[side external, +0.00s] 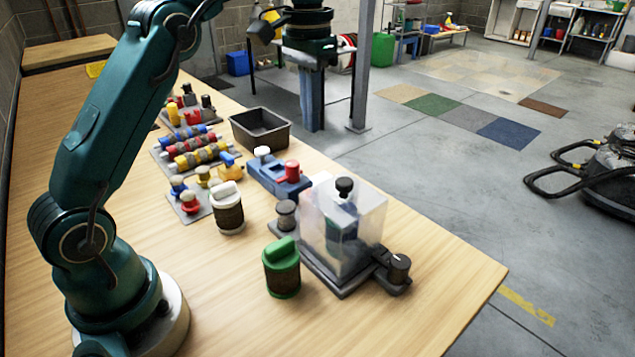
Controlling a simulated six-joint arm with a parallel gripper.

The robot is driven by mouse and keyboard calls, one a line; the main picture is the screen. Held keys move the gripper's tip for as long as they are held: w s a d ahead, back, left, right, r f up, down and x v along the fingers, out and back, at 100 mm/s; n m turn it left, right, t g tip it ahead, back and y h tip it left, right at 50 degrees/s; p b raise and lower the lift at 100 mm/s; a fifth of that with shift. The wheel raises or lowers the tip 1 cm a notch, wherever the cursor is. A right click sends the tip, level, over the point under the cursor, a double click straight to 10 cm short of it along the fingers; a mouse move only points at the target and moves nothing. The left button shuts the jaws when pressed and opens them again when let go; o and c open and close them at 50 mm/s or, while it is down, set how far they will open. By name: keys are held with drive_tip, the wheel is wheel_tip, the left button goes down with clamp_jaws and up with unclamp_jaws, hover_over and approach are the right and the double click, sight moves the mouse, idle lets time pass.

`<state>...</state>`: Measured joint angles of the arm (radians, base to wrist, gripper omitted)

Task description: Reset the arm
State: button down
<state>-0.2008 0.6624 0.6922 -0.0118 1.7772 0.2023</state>
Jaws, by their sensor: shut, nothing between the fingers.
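My arm rises from its base at the table's left front and leaves the top of the side external view. Its wrist comes back into view at the top middle. My gripper (314,122) hangs below the wrist, pointing down, beyond the dark bin as seen here. Its fingers look together, with nothing seen between them. It is apart from the things on the table.
The wooden table (420,325) bears a clear cover (365,215) with a black knob, a green-lidded jar (282,275), a white-lidded jar (228,215), a blue fixture (270,175), a dark bin (262,130) and racks of coloured parts (195,150). The table's front right is clear.

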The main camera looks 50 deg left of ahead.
drive_tip(key=s+d+r+t, duration=0.3)
drive_tip(key=s+d+r, duration=0.2)
drive_tip(key=s+r, duration=0.4)
drive_tip(key=s+d+f+t, duration=0.1)
drive_tip(key=s+f+t, duration=0.1)
drive_tip(key=s+f, duration=0.7)
wheel_tip(320, 180, down, 3)
drive_tip(key=shift+s+d+f, duration=0.15)
drive_tip(key=shift+s+d, duration=0.2)
drive_tip(key=c, duration=1.5)
unclamp_jaws()
drive_tip(key=shift+c, duration=0.2)
